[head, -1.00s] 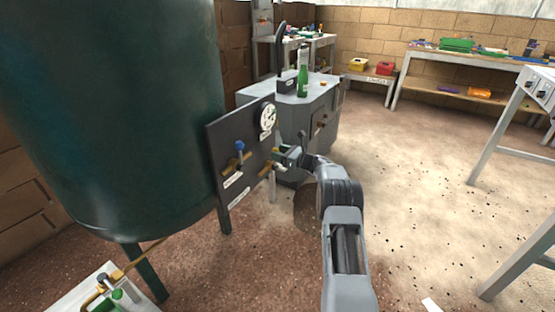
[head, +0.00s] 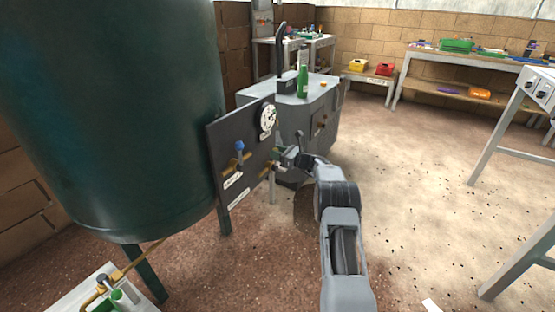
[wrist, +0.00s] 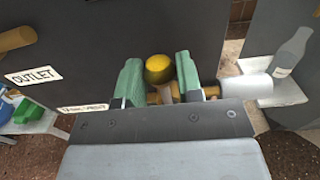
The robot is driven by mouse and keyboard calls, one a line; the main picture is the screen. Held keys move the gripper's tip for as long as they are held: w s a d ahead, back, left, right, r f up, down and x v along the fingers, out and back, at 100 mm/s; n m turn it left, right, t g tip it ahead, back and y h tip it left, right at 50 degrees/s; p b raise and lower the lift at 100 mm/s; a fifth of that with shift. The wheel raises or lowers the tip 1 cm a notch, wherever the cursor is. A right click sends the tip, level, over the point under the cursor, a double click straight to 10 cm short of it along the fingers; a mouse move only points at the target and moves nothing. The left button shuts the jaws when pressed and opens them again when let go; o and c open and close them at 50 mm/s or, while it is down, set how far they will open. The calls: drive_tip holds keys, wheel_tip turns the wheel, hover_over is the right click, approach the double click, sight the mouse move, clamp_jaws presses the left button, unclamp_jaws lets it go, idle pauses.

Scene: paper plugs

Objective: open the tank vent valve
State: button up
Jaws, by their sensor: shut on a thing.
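A dark upright panel (head: 228,141) is fixed beside the green tank (head: 120,110). A valve with a blue handle (head: 239,147) sits on its left part, above a white label. Lower right on the panel is a brass valve (head: 266,172). My gripper (head: 277,157) is at this valve. In the wrist view my gripper (wrist: 159,78) has its green fingers on both sides of a round yellow knob (wrist: 159,69), shut on it. A brass body and grey pipe (wrist: 245,87) show to the right. The nearer label is partly hidden and hard to read.
An "OUTLET" label (wrist: 33,75) is at left in the wrist view. A gauge (head: 268,117) sits high on the panel. A grey cabinet with a green bottle (head: 303,83) stands just behind. Open floor (head: 420,190) lies to the right.

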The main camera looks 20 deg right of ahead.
drive_tip(key=n+b, duration=0.1)
drive_tip(key=s+a+n+b, duration=0.1)
drive_tip(key=b, duration=0.2)
drive_tip(key=shift+s+a+f+n, duration=0.15)
drive_tip(key=shift+a+f+n, duration=0.15)
drive_tip(key=shift+f+n, duration=0.1)
drive_tip(key=shift+s+r+b, duration=0.1)
drive_tip(key=shift+r+b, duration=0.05)
drive_tip(key=shift+b, duration=0.25)
drive_tip(key=shift+a+n, duration=0.1)
drive_tip(key=shift+n, duration=0.2)
